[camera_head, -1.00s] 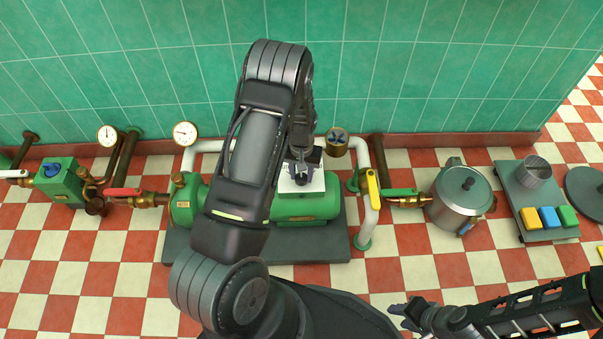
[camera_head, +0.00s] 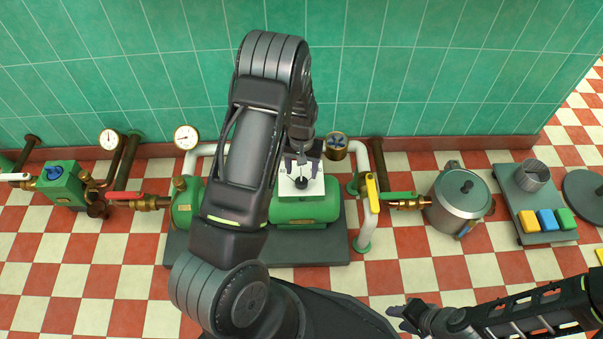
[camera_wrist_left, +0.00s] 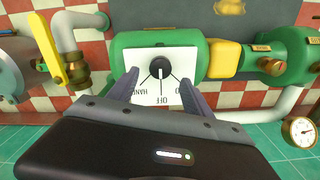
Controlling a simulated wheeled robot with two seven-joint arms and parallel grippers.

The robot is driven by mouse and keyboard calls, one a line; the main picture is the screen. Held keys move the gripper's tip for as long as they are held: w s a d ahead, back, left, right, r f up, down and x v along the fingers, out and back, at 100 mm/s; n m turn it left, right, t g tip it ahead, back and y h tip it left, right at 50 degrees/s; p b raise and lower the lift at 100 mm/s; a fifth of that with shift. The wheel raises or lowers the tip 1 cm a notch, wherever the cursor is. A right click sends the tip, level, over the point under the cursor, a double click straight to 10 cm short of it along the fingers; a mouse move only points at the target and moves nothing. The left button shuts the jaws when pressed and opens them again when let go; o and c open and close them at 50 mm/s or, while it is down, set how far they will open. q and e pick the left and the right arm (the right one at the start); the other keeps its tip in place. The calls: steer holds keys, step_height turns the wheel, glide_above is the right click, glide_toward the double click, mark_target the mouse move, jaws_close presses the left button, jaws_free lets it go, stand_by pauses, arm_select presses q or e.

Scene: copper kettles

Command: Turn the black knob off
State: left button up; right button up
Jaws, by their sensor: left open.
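The black knob (camera_head: 301,183) stands on a white plate (camera_head: 288,189) on top of the green tank. In the left wrist view the black knob (camera_wrist_left: 160,67) is round, and the white plate (camera_wrist_left: 132,53) has lines running to printed words. HAND and OFF are readable; the right-hand word is hidden by a finger.
A green tank (camera_head: 305,211) carries the plate. A yellow-handled valve (camera_head: 372,192) and white pipe stand right of it. A brass cup with a blue-grey wheel (camera_head: 336,145) is close behind. A steel pot (camera_head: 460,204) and a button panel (camera_head: 550,234) stand further right.

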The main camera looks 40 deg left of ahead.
mark_target(302, 180)
arm_select(q)
steer(key=shift+r, duration=1.6)
